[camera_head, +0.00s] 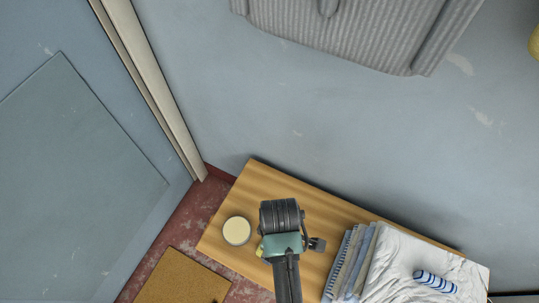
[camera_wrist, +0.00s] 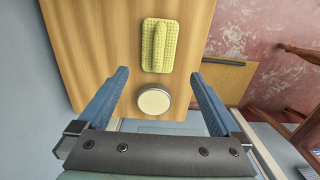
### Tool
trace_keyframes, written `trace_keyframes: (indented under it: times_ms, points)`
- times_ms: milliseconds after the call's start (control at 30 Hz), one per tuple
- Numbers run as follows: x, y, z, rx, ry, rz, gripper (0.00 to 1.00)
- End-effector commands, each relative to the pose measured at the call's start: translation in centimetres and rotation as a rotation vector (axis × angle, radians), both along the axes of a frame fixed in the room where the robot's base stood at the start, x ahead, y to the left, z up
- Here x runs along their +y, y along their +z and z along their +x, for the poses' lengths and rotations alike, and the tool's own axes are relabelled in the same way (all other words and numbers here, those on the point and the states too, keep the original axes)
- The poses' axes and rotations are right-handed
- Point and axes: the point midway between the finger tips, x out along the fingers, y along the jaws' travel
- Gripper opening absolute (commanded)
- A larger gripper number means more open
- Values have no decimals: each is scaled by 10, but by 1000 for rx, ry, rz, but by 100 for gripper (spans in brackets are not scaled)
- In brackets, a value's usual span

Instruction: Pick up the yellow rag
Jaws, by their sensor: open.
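The yellow rag (camera_wrist: 158,45) lies on a wooden table top (camera_wrist: 95,50) in the wrist view, a textured rectangle with a raised fold along its middle. In the head view only a small yellow bit (camera_head: 260,249) shows beside my arm; the rest is hidden. My gripper (camera_wrist: 159,73) is open and empty, its two blue fingers spread wide. In the wrist view the rag appears just past the fingertips, roughly centred between them. I cannot tell the height of the fingers above it.
A round cream-topped tin (camera_wrist: 153,101) stands close to the rag, between the fingers in the wrist view. Folded blue cloths (camera_head: 350,262) and white linen with a striped roll (camera_head: 436,281) lie at the table's right. A wall and a door stand behind.

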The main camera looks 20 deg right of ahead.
Motion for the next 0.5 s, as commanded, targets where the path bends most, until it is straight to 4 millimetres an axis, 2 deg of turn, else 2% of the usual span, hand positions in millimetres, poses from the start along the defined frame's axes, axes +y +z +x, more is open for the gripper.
trace_keyframes:
  times_ms: [200, 300, 500]
  points:
    - [0, -44, -1, 2, -1, 1, 100]
    - [0, -59, 0, -1, -1, -1, 100]
    - [-1, -72, 1, -3, -1, -1, 100]
